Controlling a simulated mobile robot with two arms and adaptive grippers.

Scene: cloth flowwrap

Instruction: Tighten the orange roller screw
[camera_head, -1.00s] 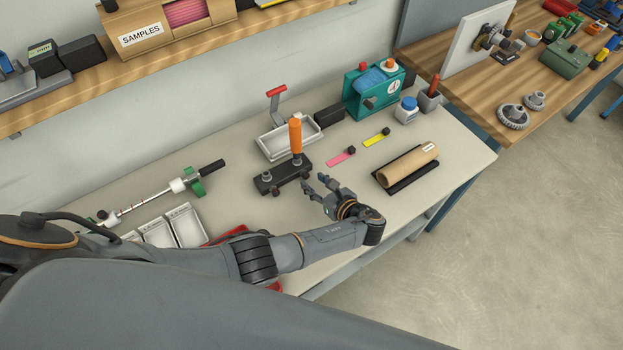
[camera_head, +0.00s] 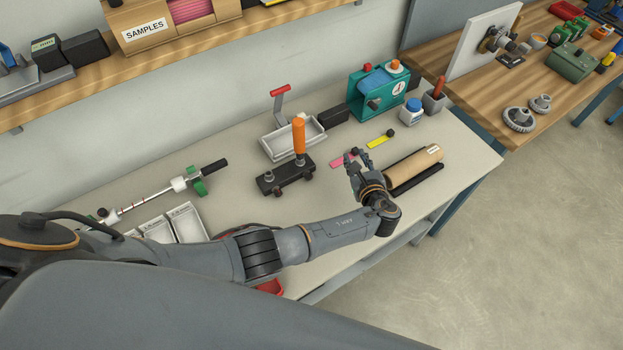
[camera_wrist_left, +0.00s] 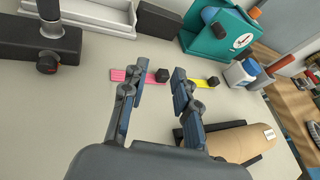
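An upright orange handle (camera_head: 299,138) stands on a black block with knobs (camera_head: 286,178). In the left wrist view, the block (camera_wrist_left: 30,45) is at the upper left, with the handle mostly cut off. A teal machine (camera_head: 366,108) with a dial stands at the back and has a small orange knob (camera_head: 396,66) on top. I cannot tell which orange part is the roller screw. My left gripper (camera_head: 357,160) is open and empty over the table, right of the block. In the left wrist view, its fingers (camera_wrist_left: 158,80) are apart. My right gripper is out of view.
A pink strip (camera_head: 341,160) and a yellow strip (camera_head: 378,141) with black knobs lie near the left gripper. A brown roll (camera_head: 412,168) lies on a black tray at the right. A white tray with a red-handled lever (camera_head: 292,139) stands behind the block.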

